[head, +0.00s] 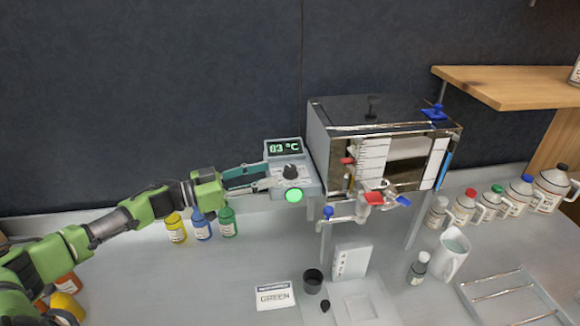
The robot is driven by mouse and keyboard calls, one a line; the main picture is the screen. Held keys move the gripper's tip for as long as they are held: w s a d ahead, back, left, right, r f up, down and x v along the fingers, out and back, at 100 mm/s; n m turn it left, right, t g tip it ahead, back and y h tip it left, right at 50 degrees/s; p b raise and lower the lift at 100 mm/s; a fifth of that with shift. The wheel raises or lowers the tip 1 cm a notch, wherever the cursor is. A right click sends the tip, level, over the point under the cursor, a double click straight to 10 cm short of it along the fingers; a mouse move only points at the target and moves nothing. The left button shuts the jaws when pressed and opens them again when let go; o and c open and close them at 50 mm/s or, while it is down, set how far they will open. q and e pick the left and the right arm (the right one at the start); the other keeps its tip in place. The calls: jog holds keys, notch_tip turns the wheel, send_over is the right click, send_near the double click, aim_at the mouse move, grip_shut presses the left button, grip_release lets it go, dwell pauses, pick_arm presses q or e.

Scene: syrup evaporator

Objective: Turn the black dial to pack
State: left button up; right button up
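The black dial (290,171) sits on the sloped face of a grey control box (308,184), under a display (284,147) with green characters ending in °C. A round green light or button (294,195) glows just below the dial. My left gripper (276,177) reaches in from the left, its two fingers spread with a gap between them. The fingertips are at the dial's left side; I cannot tell whether they touch it. The marks around the dial are too small to read. My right gripper is not in view.
The metal evaporator (335,150) stands right of the control box, with blue and red valve handles. Small yellow, blue and green bottles (202,224) stand below my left arm. A white pitcher (452,254), a wire rack (512,298) and a card reading GREEN (273,296) are on the counter.

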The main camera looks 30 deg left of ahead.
aim_at(289, 167)
pick_arm(q)
jog(key=p+x, duration=0.1)
jog(key=x, duration=0.6)
jog(key=shift+p, duration=0.3)
jog(key=shift+w+d, duration=0.2)
jog(key=shift+w, duration=0.05)
jog(key=shift+d, duration=0.1)
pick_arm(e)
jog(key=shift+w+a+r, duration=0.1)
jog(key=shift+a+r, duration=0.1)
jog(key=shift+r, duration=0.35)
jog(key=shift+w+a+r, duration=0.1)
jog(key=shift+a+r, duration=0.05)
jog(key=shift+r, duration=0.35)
pick_arm(q)
jog(key=shift+w, duration=0.1)
jog(key=c, duration=1.1)
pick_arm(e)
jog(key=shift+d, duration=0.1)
